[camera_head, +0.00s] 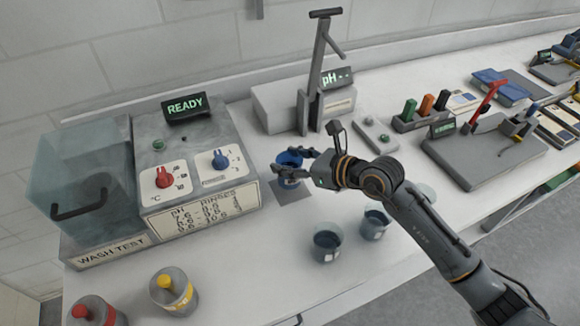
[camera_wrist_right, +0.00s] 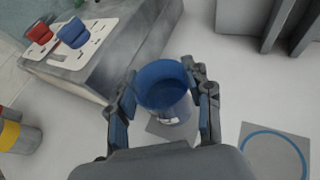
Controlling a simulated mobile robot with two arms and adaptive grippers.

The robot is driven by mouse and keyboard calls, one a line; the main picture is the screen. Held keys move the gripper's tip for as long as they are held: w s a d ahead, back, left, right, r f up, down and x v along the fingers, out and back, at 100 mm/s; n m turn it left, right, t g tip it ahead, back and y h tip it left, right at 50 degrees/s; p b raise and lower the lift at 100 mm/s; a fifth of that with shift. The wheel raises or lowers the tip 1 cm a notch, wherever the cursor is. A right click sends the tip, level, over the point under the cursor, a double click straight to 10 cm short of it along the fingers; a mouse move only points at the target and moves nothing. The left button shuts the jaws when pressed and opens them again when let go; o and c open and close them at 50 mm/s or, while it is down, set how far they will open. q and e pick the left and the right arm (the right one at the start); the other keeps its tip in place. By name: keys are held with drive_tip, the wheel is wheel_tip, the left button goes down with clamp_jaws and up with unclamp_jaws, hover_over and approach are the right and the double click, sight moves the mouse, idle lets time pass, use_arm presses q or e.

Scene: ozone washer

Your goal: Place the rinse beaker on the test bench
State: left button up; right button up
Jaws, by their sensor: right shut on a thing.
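The blue-topped beaker (camera_head: 289,167) is held by my right gripper (camera_head: 294,160) just right of the wash test machine (camera_head: 200,165). In the right wrist view the beaker (camera_wrist_right: 165,92) sits upright between the two fingers of the gripper (camera_wrist_right: 164,84), which are shut on its sides. A grey square (camera_head: 294,205) lies on the white bench (camera_head: 240,270) below and in front of the beaker. I cannot tell whether the beaker's base touches the bench. My left gripper is not in view.
Two dark-filled beakers (camera_head: 327,242) (camera_head: 375,223) stand in front of my right arm. Red-capped and yellow-capped bottles (camera_head: 90,312) (camera_head: 173,292) stand at the front left. A pH device with a tall stand (camera_head: 312,90) is behind the gripper. A blue-ringed square (camera_wrist_right: 272,150) lies at right in the wrist view.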

wheel_tip(320, 180, down, 2)
drive_tip(key=shift+s+f+p, duration=0.1)
drive_tip(key=shift+p, duration=0.2)
drive_tip(key=shift+f, duration=0.15)
drive_tip(key=shift+f, duration=0.1)
drive_tip(key=o, duration=1)
drive_tip(key=shift+f, duration=0.15)
drive_tip(key=o, duration=0.4)
